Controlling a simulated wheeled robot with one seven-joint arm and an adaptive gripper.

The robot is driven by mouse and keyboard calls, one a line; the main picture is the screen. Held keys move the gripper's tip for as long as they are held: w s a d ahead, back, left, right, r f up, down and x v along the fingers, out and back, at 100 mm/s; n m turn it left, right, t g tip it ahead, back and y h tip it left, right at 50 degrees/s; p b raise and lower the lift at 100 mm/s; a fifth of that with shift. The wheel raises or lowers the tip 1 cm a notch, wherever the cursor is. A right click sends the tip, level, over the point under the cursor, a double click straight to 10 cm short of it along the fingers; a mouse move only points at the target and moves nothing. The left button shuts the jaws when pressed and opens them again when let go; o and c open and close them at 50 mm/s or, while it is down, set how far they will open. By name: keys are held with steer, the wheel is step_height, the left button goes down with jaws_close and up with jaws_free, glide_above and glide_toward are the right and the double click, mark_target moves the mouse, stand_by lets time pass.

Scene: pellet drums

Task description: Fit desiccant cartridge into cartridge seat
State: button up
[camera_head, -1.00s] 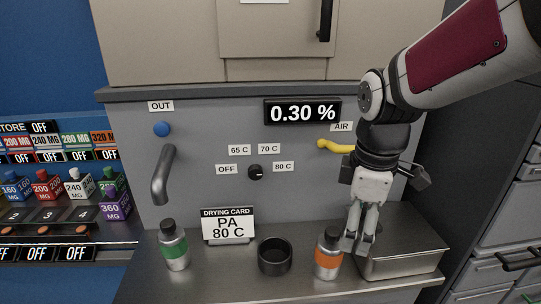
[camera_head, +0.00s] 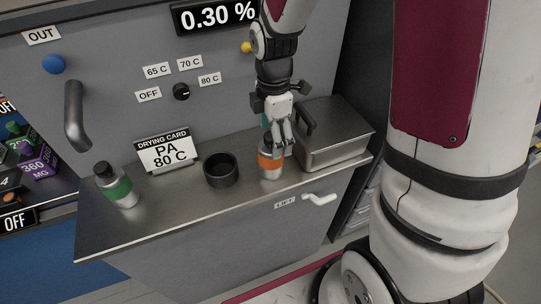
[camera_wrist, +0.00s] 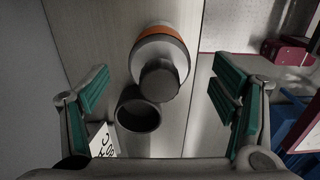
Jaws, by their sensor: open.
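An orange-banded metal cartridge (camera_head: 270,168) with a dark cap stands upright on the steel ledge. A similar green-banded cartridge (camera_head: 118,188) stands at the ledge's left. The black round cup (camera_head: 221,180), which looks like the cartridge seat, is empty and stands between them. My gripper (camera_head: 280,146) points down at the orange-banded cartridge, partly hiding its top. In the wrist view the gripper is open, its green-padded fingers wide apart. The orange-banded cartridge (camera_wrist: 160,50) lies between them in the picture, cap towards the camera, with the cup (camera_wrist: 138,115) beside it. Contact is not visible.
A lidded metal box (camera_head: 335,150) with a dark handle stands close right of my gripper. A drying card (camera_head: 167,151) reading PA 80 C stands behind the cup. The ledge's front strip is clear.

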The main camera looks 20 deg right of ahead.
mark_target(271, 149)
steer(key=shift+a+f+p, duration=0.15)
steer(key=shift+f+p, duration=0.05)
steer(key=shift+f, duration=1.15)
steer(key=shift+a+f+p, duration=0.1)
steer(key=shift+f+p, duration=0.1)
steer(key=shift+f, duration=1.1)
steer(key=c, duration=1.5)
steer(key=shift+r, duration=0.15)
steer(key=shift+w+r, duration=0.1)
steer(key=shift+r, duration=0.45)
step_height(271, 149, up, 2)
steer(key=shift+r+b, duration=0.15)
steer(key=shift+b, duration=0.2)
steer(key=s+p, duration=0.1)
steer(key=s, duration=0.4)
steer(key=s+r+p, duration=0.1)
steer(key=s+p, duration=0.1)
steer(key=s, duration=0.3)
steer(key=s+p, duration=0.2)
steer(key=s, duration=0.4)
steer(key=shift+r, duration=0.2)
